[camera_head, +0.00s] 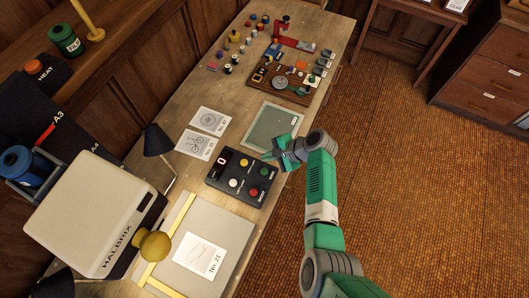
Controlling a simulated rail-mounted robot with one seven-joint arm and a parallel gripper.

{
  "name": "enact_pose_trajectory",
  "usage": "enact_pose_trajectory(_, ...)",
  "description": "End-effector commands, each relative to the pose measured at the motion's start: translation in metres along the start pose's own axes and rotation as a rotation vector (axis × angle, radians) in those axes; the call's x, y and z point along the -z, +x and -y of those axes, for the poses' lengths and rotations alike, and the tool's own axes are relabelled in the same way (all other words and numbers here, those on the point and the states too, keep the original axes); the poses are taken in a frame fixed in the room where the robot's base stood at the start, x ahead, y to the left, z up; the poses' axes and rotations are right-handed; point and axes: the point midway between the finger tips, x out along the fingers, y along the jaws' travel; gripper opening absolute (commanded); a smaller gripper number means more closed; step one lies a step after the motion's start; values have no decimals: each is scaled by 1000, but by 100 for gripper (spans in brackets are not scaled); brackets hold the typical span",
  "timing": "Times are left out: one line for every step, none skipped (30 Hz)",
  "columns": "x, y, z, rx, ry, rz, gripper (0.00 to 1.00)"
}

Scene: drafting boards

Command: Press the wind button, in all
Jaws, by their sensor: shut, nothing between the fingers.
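A dark button box (216,180) lies on the wooden bench, with a red digit that looks like 0 on its display (222,160). It carries a white button (233,183), a yellow button (244,163), a green button (264,172) and a red button (253,191). The small labels are too small to read, so I cannot tell which is the wind button. My gripper (267,156) is shut and empty, just beyond the box's upper right edge near the green button. I cannot tell its height or whether it touches anything.
A green mat (271,126) lies just beyond the box, partly behind my gripper. A board with a paper sheet (203,252) and a cream machine (90,215) are nearer. A tool tray (262,92) lies farther back.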

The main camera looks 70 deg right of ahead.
Motion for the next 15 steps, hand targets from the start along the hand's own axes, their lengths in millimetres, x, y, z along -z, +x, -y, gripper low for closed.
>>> enact_pose_trajectory(0, 0, 0, 0, 2, 1, 0)
enact_pose_trajectory(0, 0, 0, 0, 2, 1, 0)
enact_pose_trajectory(0, 0, 0, 0, 1, 1, 0)
enact_pose_trajectory(0, 0, 0, 0, 1, 1, 0)
enact_pose_trajectory(0, 0, 0, 0, 1, 1, 0)
enact_pose_trajectory(0, 0, 0, 0, 0, 0, 0)
enact_pose_trajectory(0, 0, 0, 0, 0, 0, 0)
enact_pose_trajectory(0, 0, 0, 0, 0, 0, 0)
enact_pose_trajectory(0, 0, 0, 0, -1, 0, 0)
enact_pose_trajectory(1, 1, -1, 0, -1, 0, 0)
enact_pose_trajectory(1, 2, -1, 0, -1, 0, 0)
enact_pose_trajectory(2, 3, -2, 0, -1, 0, 0)
enact_pose_trajectory(3, 5, -3, 0, -1, 0, 0)
enact_pose_trajectory(4, 6, -4, 0, -1, 0, 0)
enact_pose_trajectory(6, 9, -6, 0, -2, -1, 0)
